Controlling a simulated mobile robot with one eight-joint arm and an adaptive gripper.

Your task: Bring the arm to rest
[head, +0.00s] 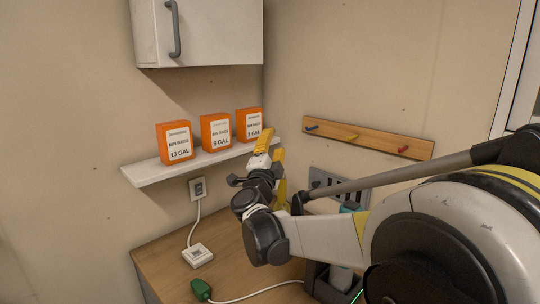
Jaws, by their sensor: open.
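My arm reaches in from the right side of the head view, with its white and black links bent above the wooden counter (165,262). My gripper (266,158), with yellow and dark parts, is at the arm's far end, pointing up and away in front of the right end of the wall shelf (150,172). It is open, and I see nothing held in it. Its fingers are small and partly hidden by the wrist. I cannot tell whether it touches the shelf.
Three orange bin bag boxes, 13 GAL (174,143), 8 GAL (216,132) and 3 GAL (249,124), stand on the shelf. A cabinet (205,30) hangs above. A peg rail (368,138) is on the right wall. A white corded box (197,255) and green plug (201,289) lie on the counter.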

